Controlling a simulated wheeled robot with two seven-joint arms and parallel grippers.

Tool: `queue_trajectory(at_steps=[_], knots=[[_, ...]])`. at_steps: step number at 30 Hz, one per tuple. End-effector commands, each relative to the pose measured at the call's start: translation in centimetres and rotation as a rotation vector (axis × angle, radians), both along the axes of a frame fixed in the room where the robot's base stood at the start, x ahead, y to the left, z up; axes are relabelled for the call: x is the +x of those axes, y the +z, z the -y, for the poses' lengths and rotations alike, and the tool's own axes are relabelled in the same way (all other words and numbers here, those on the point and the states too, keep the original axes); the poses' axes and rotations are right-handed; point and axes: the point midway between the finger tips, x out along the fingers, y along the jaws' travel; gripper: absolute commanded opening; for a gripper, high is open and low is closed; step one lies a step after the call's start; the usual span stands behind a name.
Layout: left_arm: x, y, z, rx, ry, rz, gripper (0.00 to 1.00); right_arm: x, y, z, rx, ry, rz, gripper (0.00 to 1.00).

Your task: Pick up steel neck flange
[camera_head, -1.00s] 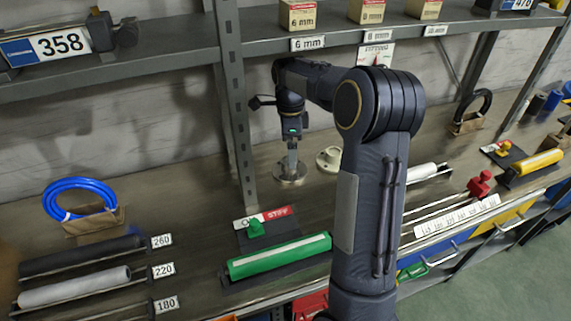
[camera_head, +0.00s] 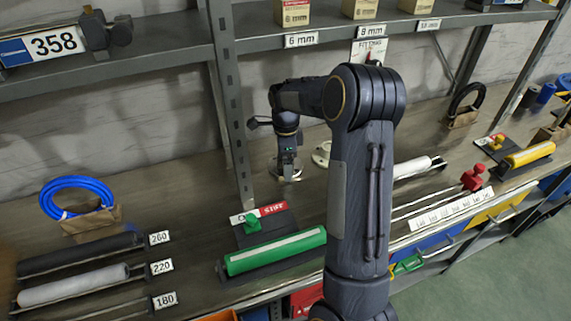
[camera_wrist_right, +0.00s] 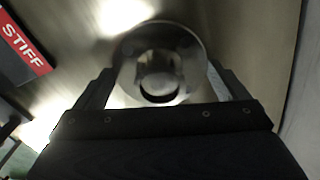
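The steel neck flange (camera_head: 287,174) is a round metal disc with a raised neck, lying on the bench near the shelf post. It also shows in the right wrist view (camera_wrist_right: 188,44), with the neck in the middle of the disc. My right gripper (camera_head: 287,168) points straight down over it and hides most of it in the head view. In the wrist view my right fingers (camera_wrist_right: 166,82) stand open on either side of the neck, with gaps on both sides. My left gripper is not in view.
A pale flange (camera_head: 321,154) lies just right, partly hidden by my arm. The shelf post (camera_head: 229,110) stands close on the left. A green roller (camera_head: 275,250) and a red "STIFF" sign (camera_head: 270,210) are in front. The shelf (camera_head: 160,57) runs above.

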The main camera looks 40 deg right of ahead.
Motion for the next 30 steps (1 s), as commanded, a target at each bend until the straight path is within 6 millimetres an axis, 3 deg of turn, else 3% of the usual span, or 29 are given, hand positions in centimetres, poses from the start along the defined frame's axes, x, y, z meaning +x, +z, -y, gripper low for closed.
queue_trajectory(at_steps=[1, 6, 19, 23, 30], knots=[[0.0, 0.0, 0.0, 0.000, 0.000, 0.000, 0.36, 0.0, 0.0, 0.0, 0.000, 0.000, 0.000, 0.70], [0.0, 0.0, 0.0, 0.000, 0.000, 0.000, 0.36, 0.1, 0.2, 0.0, -0.001, 0.000, 0.003, 0.50], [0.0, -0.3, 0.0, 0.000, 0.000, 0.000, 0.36, -0.7, 1.0, -0.3, -0.001, 0.001, 0.005, 0.49], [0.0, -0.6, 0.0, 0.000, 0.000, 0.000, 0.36, -2.1, 2.2, -0.7, -0.001, 0.001, 0.007, 0.49], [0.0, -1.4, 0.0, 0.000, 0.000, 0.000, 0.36, -6.9, 4.7, -2.3, 0.000, 0.001, 0.009, 0.49]])
